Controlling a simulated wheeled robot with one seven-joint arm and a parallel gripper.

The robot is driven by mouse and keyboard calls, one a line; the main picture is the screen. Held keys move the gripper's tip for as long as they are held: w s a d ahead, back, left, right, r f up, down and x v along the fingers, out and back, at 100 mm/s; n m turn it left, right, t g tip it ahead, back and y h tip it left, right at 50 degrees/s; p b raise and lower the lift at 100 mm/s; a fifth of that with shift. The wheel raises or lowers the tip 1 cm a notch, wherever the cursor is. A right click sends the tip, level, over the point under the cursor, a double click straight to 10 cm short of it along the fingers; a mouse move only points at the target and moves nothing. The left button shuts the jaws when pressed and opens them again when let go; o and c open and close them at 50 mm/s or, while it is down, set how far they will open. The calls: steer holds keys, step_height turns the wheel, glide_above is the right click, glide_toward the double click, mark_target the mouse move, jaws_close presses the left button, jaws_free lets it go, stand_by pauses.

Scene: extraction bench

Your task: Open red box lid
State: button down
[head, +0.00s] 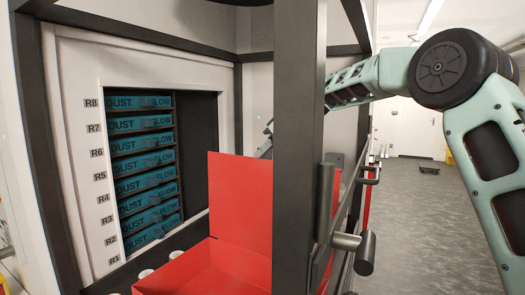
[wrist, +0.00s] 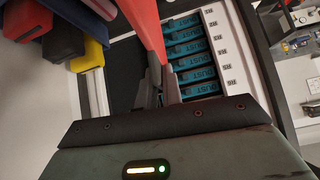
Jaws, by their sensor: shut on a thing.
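The red box (head: 205,272) stands at the bottom middle of the head view. Its red lid (head: 242,195) is raised, standing about upright at the back of the box. In the wrist view the lid shows edge-on as a red strip (wrist: 146,28) running up from my fingers. My gripper (wrist: 160,82) is shut on the lid's edge. In the head view a dark post hides most of my gripper; only a small grey part shows by the lid's upper right corner.
A rack of blue labelled cartridges (head: 145,167) stands behind the box, with row labels at its left. A dark vertical post (head: 300,120) with a metal handle (head: 352,242) stands in front of my arm. Yellow (wrist: 90,55) and dark red bins show in the wrist view. Open floor lies at right.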

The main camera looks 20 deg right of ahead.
steer(key=shift+d+f, duration=0.1)
steer(key=shift+w+d+f, duration=0.15)
steer(key=shift+d, duration=0.15)
steer(key=shift+d+f, duration=0.1)
stand_by(0.7)
steer(key=c, duration=1.6)
jaws_free()
steer(key=shift+w, duration=0.15)
steer(key=shift+o, duration=0.2)
